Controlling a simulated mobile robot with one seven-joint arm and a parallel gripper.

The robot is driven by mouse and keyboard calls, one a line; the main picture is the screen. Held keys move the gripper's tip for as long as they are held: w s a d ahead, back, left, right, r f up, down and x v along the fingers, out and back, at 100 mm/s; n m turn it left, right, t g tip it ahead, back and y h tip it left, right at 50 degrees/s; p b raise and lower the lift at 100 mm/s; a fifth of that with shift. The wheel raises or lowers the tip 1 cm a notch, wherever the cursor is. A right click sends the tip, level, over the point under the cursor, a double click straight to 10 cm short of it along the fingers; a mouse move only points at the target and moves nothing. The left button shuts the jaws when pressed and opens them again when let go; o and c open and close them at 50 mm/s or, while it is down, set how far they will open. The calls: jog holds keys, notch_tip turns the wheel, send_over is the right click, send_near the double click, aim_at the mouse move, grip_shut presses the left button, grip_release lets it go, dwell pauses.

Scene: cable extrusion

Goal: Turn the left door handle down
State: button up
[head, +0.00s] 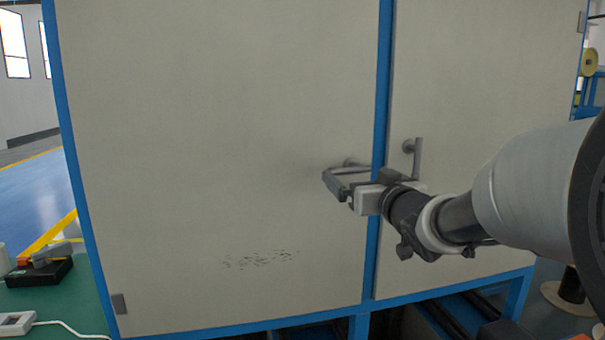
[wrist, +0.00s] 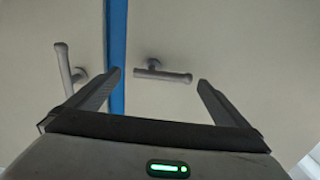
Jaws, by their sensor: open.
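The left door handle (head: 351,162) is a grey lever on the left cabinet door, near the blue centre post. It is partly hidden behind my gripper (head: 334,177) in the head view. In the wrist view the left handle (wrist: 163,75) lies roughly level across the picture, between the two open fingers (wrist: 159,82) as seen from there. My gripper is open and holds nothing. The fingers point at the left door, and I cannot tell how far their tips are from the handle or whether they touch it.
The right door handle (head: 416,159) stands upright on the right door; it also shows in the wrist view (wrist: 68,72). A blue post (head: 383,80) runs between the doors. A green table (head: 60,300) with a black device (head: 38,273) stands at the lower left.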

aim_at(353, 172)
jog(key=w, duration=0.2)
jog(key=w+a, duration=0.1)
jog(key=w, duration=0.2)
jog(key=shift+s, duration=0.1)
jog(key=c, duration=1.3)
jog(key=shift+d, duration=0.1)
